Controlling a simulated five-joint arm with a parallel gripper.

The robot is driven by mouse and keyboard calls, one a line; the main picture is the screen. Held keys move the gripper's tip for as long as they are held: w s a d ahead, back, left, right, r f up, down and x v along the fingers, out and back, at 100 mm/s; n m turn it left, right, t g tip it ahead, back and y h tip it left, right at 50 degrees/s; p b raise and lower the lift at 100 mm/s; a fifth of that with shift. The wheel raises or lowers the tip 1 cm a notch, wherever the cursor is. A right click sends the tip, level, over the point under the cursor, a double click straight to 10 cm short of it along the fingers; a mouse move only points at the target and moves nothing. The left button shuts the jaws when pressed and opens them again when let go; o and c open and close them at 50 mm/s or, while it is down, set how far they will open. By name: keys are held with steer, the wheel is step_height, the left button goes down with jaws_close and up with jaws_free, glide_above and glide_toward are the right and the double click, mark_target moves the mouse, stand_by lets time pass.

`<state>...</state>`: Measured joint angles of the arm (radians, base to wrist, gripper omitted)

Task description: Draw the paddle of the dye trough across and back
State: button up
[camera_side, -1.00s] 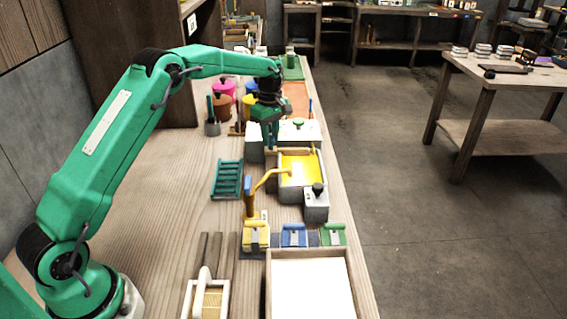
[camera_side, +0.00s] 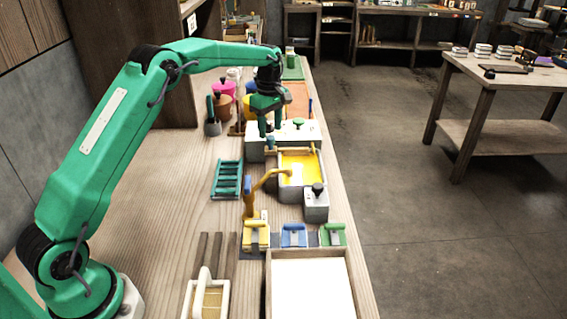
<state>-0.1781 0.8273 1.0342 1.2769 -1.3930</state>
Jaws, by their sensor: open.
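The dye trough (camera_side: 301,170) is a pale box filled with yellow dye, standing on the bench right of its middle. A yellow-orange bent piece (camera_side: 262,182) reaches up over the trough's left side; I cannot tell for sure whether it is the paddle. A small blue-grey upright piece (camera_side: 268,143) stands at the trough's far left corner, under my gripper. My gripper (camera_side: 269,126) points down above that corner, its fingers apart and empty. Whether the fingertips are beside or above the small piece is hard to tell.
A grey box with a black knob (camera_side: 316,203) adjoins the trough at near right. A white unit with a green knob (camera_side: 299,130) stands behind it. A teal rack (camera_side: 227,180) lies to the left. Yellow, blue and green handled blocks (camera_side: 293,236) sit nearer.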

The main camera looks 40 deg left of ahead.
steer(key=shift+r, duration=2.5)
steer(key=shift+r, duration=0.1)
steer(key=shift+s+d+r, duration=0.1)
steer(key=shift+s+r, duration=0.05)
steer(key=shift+r, duration=0.05)
steer(key=s+d+r+m+t, duration=0.1)
steer(key=s+d+r+m, duration=0.25)
steer(key=s+r, duration=0.35)
steer(key=s+d+r+m+t, duration=0.25)
steer(key=s+r+m, duration=0.25)
steer(key=s, duration=0.5)
steer(key=s+d+f+m, duration=0.1)
steer(key=s+m, duration=0.2)
steer(key=s, duration=0.3)
steer(key=s+d+f+m+t, duration=0.1)
steer(key=s+d+f+m, duration=0.1)
steer(key=s, duration=0.5)
steer(key=s+d+f+m+t, duration=0.1)
steer(key=s+f+m, duration=0.1)
steer(key=s+m, duration=0.2)
steer(key=s, duration=0.2)
steer(key=shift+s+d+f, duration=0.25)
steer(key=shift+s, duration=0.15)
